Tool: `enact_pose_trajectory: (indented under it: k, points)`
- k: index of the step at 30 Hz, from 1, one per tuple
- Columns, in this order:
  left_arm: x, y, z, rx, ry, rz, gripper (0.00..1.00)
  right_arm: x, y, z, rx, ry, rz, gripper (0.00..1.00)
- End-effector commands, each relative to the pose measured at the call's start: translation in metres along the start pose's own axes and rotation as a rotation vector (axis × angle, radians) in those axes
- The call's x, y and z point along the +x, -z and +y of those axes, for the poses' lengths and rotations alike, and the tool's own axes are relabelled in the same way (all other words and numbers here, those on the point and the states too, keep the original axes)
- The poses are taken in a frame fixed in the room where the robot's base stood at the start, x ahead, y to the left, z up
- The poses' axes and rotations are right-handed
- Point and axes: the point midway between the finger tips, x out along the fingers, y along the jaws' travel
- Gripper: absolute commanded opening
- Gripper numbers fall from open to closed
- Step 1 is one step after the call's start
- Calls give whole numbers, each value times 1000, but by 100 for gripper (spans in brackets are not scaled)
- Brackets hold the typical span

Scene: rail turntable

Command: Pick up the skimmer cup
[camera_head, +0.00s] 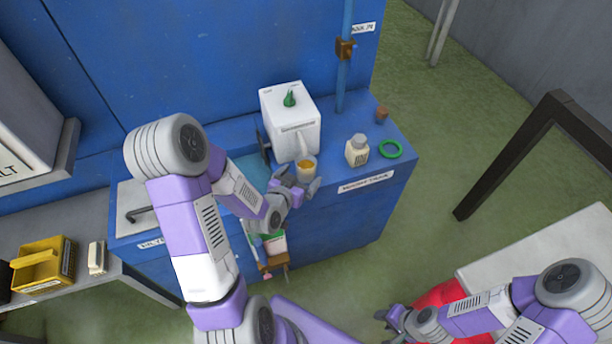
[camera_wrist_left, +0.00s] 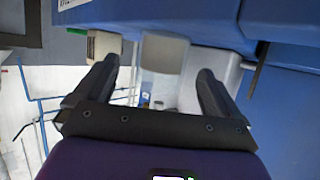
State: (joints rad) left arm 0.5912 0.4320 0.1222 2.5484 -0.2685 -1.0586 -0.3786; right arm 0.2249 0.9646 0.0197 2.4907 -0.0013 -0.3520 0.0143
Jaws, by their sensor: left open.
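A pale cup with yellow-orange contents (camera_head: 306,168), which I take for the skimmer cup, stands under the spout of a white box-shaped unit (camera_head: 291,118) on the blue washer's top. My left gripper (camera_head: 294,188) is open and empty, close in front of the cup. In the left wrist view, a pale cup-like shape (camera_wrist_left: 165,52) shows ahead between the two spread fingers (camera_wrist_left: 152,88); I cannot tell whether they touch it. My right gripper (camera_head: 388,324) is low at the right, near something red; its finger gap is unclear.
A blue pipe (camera_head: 341,70) rises there. A sink (camera_head: 130,205) is at left; a yellow bin (camera_head: 42,262) stands on the left bench.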

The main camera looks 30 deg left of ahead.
Motion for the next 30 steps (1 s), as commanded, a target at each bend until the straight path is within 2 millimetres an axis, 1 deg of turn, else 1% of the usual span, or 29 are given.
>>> enact_pose_trajectory:
  k: [1, 5, 8, 15, 18, 26, 30]
  points:
    - [1, -2, 0, 0, 0, 2, 97, 6, 0, 2, 0, 0, 0, 40]
    - [1, -1, 1, -1, 0, 1, 97, 8, 0, 3, 0, 0, 0, 40]
    - [7, -1, 0, -2, -1, -1, 97, 9, 0, 3, 0, 0, 0, 40]
    - [42, -1, -2, -2, 0, 0, 97, 15, 1, 5, 0, 0, 0, 40]
    - [50, -1, -2, -2, -1, 0, 97, 16, 1, 6, 0, 0, 0, 40]
    - [52, 0, -2, -1, 0, -1, 97, 15, 1, 6, 0, 0, 0, 40]
    - [52, 0, -2, -1, 0, -1, 76, 15, 1, 6, 0, 0, 0, 40]
